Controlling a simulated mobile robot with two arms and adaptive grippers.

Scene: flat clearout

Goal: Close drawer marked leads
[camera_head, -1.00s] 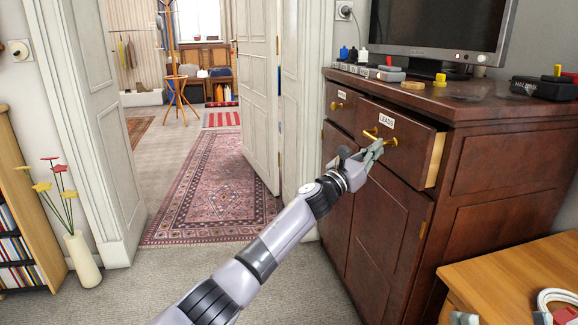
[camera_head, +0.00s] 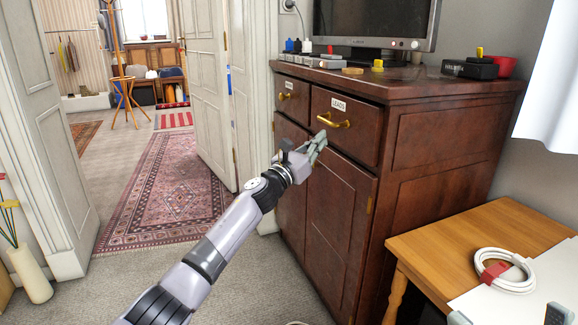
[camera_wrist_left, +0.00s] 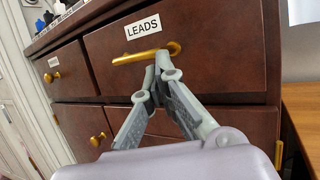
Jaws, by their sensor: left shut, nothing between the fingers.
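The drawer marked LEADS (camera_head: 357,137) is at the top right of the dark wooden cabinet, and its front looks flush with the cabinet face. Its brass handle (camera_head: 333,120) sits below the white label; the drawer also fills the upper part of the left wrist view (camera_wrist_left: 205,50). My left gripper (camera_head: 318,143) is shut and empty, just below the handle. In the left wrist view its fingertips (camera_wrist_left: 163,62) overlap the handle's right part; I cannot tell whether they touch it.
A monitor (camera_head: 374,22), a black box (camera_head: 468,69) and small items stand on the cabinet top. A wooden table (camera_head: 470,236) with a coiled white cable (camera_head: 505,285) is at the right. An open door (camera_head: 208,85) and a patterned rug (camera_head: 165,190) lie to the left.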

